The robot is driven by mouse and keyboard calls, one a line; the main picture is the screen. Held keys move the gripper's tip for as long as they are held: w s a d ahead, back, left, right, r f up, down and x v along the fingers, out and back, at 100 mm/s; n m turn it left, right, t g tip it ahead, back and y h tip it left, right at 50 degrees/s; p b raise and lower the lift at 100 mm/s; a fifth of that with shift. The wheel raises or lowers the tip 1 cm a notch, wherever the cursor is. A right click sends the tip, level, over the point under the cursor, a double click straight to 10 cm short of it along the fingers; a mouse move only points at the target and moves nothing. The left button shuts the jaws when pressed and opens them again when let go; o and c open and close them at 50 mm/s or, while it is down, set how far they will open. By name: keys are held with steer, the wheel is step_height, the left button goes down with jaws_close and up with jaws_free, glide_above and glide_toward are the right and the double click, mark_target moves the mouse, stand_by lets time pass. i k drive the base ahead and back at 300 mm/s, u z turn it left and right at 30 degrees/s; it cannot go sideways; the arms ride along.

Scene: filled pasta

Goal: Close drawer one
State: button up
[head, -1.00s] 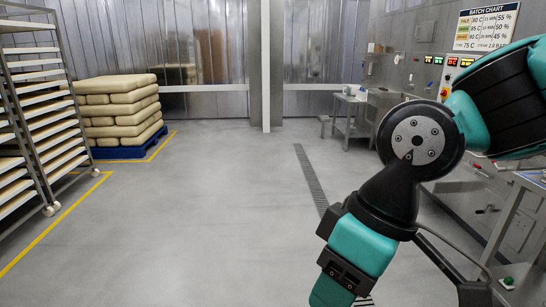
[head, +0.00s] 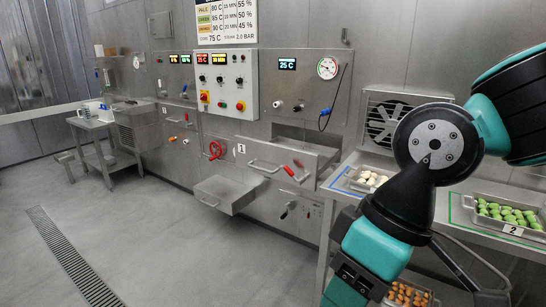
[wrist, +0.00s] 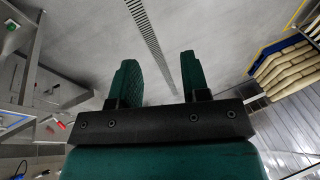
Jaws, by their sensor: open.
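In the head view, a steel drawer (head: 268,156) with a "1" label (head: 241,149) on its front stands pulled out from the machine wall. Its top is open and a bar handle (head: 262,168) runs across its front. My gripper (wrist: 158,62) shows in the wrist view with its two green fingers apart and nothing between them, above bare floor. In the head view my arm is at the right, in front of the counter, and the fingertips are out of frame. My gripper is apart from the drawer.
A lower steel drawer (head: 225,193) also juts out, below and left. At right, a counter (head: 343,184) holds trays of white and green pieces, with a tray of brown pieces (head: 408,294) lower down. A small table (head: 100,126) stands far left. Floor at left is clear, with a drain (head: 66,254).

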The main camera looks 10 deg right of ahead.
mark_target(268, 159)
steer(key=z, duration=0.6)
steer(key=i, duration=1.4)
steer(key=u, duration=0.7)
steer(key=i, duration=0.6)
steer(key=u, duration=0.65)
